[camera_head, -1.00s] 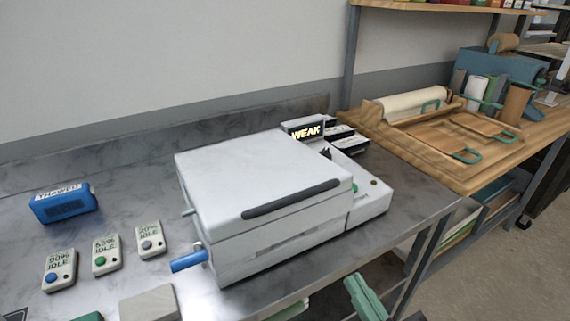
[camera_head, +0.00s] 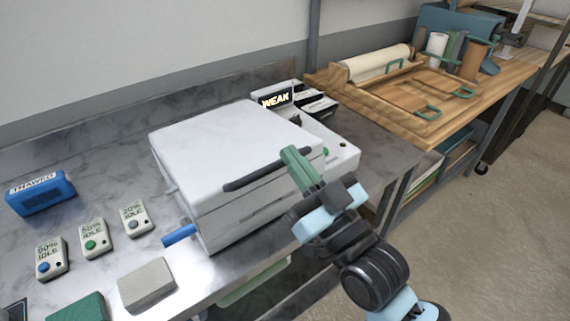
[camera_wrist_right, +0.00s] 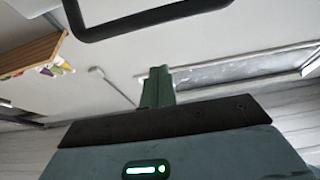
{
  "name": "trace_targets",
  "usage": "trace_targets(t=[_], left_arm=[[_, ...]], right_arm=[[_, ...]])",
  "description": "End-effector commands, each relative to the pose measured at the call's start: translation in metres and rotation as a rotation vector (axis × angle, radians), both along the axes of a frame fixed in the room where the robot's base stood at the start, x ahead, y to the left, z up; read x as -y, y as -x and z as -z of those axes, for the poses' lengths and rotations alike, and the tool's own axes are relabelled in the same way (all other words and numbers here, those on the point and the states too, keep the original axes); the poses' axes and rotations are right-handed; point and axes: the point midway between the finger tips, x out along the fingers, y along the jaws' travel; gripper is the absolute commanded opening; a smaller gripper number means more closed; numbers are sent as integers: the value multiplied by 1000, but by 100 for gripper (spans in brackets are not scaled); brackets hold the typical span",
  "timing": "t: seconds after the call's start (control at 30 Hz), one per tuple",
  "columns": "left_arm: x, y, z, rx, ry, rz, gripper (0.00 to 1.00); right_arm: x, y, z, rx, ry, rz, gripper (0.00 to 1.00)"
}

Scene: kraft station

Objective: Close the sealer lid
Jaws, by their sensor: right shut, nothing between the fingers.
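The sealer is a white box on the metal bench, with its pale lid (camera_head: 220,145) lying low over the base (camera_head: 230,232). A dark bar handle (camera_head: 250,180) runs along the lid's front edge. I cannot tell whether a narrow gap is left between lid and base. My right gripper (camera_head: 293,156) is shut and empty, its green fingers at the handle's right end in the head view. I cannot tell whether they touch it. In the right wrist view the fingers (camera_wrist_right: 157,87) point toward the handle (camera_wrist_right: 150,22), apart from it in the picture. My left gripper is out of view.
A blue knob (camera_head: 180,235) sticks out at the sealer's left front. A display reading "WEAK" (camera_head: 276,99) stands behind. Several small control boxes and a blue "THAWED" block (camera_head: 40,193) lie to the left. A wooden bench (camera_head: 400,125) stands at the right; floor is free in front.

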Motion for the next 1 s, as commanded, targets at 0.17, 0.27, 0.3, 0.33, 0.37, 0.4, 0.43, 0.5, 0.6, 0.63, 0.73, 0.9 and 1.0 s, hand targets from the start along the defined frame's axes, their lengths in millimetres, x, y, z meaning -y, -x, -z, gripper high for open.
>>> trace_targets(t=[0.17,0.27,0.3,0.33,0.37,0.4,0.43,0.5,0.6,0.63,0.73,0.9,1.0], left_arm=[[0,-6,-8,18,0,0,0],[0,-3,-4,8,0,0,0],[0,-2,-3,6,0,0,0],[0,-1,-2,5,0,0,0],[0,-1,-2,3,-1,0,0],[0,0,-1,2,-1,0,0],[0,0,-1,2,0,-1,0],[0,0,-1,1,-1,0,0],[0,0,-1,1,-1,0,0],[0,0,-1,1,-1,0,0],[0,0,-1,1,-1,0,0],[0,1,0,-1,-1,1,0],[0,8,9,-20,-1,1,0]], right_arm=[[-16,-22,-10,2,2,-1,0],[-16,-21,12,-7,4,-2,0],[-16,-21,16,-6,2,-1,0],[-16,-22,19,-4,3,-1,0],[-16,-22,22,-4,3,-1,0],[-16,-22,24,-3,2,0,0],[-16,-22,26,-2,2,0,0],[-16,-22,29,-2,3,0,0],[-16,-22,30,0,1,0,0],[-16,-22,30,0,1,0,0],[-16,-22,30,1,1,0,0],[-16,-22,31,0,0,0,0],[-15,-21,41,5,-8,0,0]])
